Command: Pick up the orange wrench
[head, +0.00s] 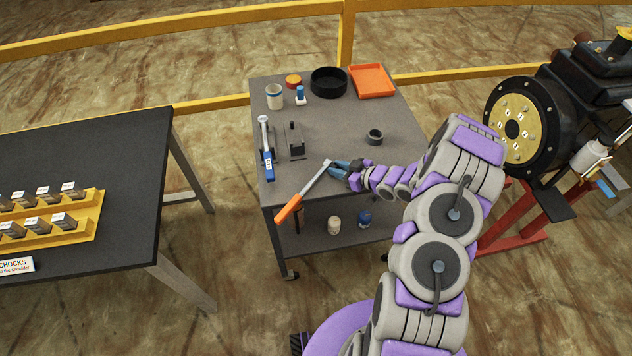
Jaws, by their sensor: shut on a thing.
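The orange wrench has an orange handle and a long grey shaft (304,193). It slants across the front of the grey cart, with its handle toward the lower left, out past the cart's front edge. I cannot tell whether the wrench touches the cart top.
The grey cart (340,120) carries a blue-handled tool (266,150), a dark block (293,141), a dark ring (375,136), a black bowl (328,82) and an orange tray (371,81). A dark table (110,150) stands left; black machinery (560,100) stands right.

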